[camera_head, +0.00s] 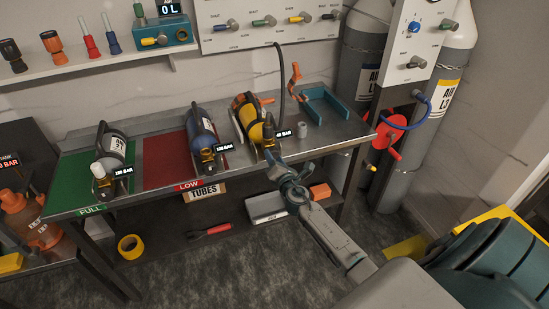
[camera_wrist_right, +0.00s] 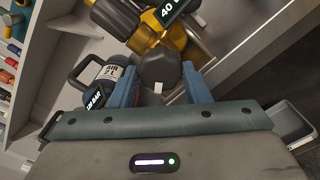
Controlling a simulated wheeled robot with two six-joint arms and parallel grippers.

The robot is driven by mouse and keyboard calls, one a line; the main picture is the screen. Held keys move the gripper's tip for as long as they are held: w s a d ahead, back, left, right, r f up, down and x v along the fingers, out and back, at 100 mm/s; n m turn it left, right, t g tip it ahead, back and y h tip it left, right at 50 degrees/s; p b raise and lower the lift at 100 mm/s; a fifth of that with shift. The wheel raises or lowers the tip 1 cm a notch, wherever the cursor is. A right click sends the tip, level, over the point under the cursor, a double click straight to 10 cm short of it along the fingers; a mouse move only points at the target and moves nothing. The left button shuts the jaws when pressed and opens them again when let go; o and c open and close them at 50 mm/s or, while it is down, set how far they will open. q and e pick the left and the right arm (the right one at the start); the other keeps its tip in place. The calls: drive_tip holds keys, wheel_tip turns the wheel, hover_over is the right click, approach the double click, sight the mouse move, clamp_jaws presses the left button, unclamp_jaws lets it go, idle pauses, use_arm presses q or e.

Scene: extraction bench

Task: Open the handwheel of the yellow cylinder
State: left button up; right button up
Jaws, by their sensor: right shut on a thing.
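The yellow cylinder (camera_head: 249,115) lies on the metal bench with its valve end toward the front edge and a "40 BAR" display beside it. In the right wrist view its yellow valve (camera_wrist_right: 165,35) shows at the top. The dark faceted handwheel (camera_wrist_right: 160,68) sits between the blue fingers of my right gripper (camera_wrist_right: 161,88). In the head view my right gripper (camera_head: 274,160) is at the valve end, over the front edge, and covers the handwheel. It is shut on the handwheel. My left gripper is not in view.
A blue cylinder (camera_head: 201,130) lies left of the yellow one on the red mat (camera_head: 165,165). A grey cylinder (camera_head: 111,148) lies on the green mat (camera_head: 72,185).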

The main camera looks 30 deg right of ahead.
drive_tip(key=n+p, duration=0.4)
drive_tip(key=n, duration=1.4)
drive_tip(key=shift+s+d, duration=0.1)
drive_tip(key=n+p, duration=0.1)
drive_tip(key=n, duration=0.3)
drive_tip(key=n+p, duration=0.1)
drive_tip(key=n, duration=0.2)
drive_tip(key=shift+n+p, duration=0.65)
drive_tip(key=shift+n, duration=1.25)
drive_tip(key=o, duration=1)
